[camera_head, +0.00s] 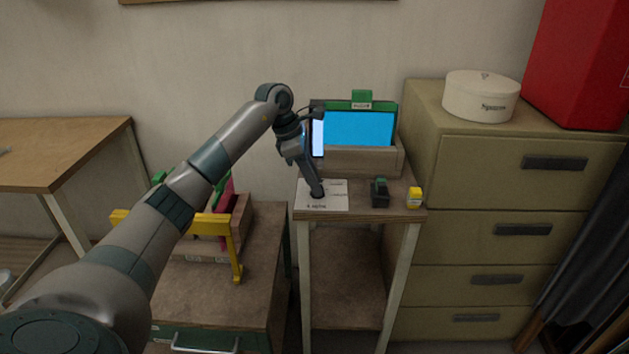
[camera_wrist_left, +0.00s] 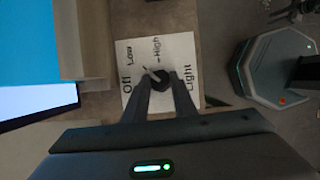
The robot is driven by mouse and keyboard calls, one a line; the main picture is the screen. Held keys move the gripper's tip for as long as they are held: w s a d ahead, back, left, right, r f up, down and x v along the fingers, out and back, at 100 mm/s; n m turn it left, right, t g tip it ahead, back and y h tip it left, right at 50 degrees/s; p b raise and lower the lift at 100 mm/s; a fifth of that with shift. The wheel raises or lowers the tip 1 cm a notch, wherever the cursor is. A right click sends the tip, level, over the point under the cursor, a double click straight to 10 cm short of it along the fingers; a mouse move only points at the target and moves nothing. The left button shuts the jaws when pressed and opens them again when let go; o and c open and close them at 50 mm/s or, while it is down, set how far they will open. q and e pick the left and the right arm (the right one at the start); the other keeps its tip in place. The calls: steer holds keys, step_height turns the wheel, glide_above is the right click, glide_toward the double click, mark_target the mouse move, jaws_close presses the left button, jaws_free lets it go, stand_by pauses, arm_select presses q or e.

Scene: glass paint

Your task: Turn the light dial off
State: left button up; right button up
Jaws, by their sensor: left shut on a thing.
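The light dial is a black knob on a white card (camera_head: 338,203) on the small stand. In the left wrist view the knob (camera_wrist_left: 160,77) shows between my fingers, with the words Off, Low, High and Light on the card (camera_wrist_left: 180,52). A pale pointer on the knob points to the upper left, roughly toward Low. My left gripper (camera_head: 317,193) comes down from above and is shut on the knob; its fingers (camera_wrist_left: 161,84) hide part of it. My right gripper is not in view.
On the stand are a wooden box (camera_head: 362,162) with blue-screened panels behind the card, a dark green-black object (camera_head: 380,192) and a yellow item (camera_head: 414,197) to the right. A drawer cabinet (camera_head: 500,180) stands right, a low cabinet with a yellow-framed rack (camera_head: 233,252) left.

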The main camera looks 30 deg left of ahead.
arm_select(q)
steer(key=n, duration=0.2)
steer(key=n+t+y, duration=0.1)
steer(key=n, duration=0.1)
steer(key=shift+s+d+n, duration=0.1)
steer(key=shift+s+n, duration=0.05)
steer(key=shift+n, duration=0.15)
steer(key=n, duration=0.2)
steer(key=n+y, duration=0.1)
steer(key=n, duration=0.1)
steer(key=shift+d+t+y, duration=0.1)
steer(key=shift+t+y, duration=0.2)
steer(key=shift+t, duration=0.1)
steer(key=o, duration=1)
steer(key=shift+o, duration=0.2)
steer(key=shift+r, duration=0.15)
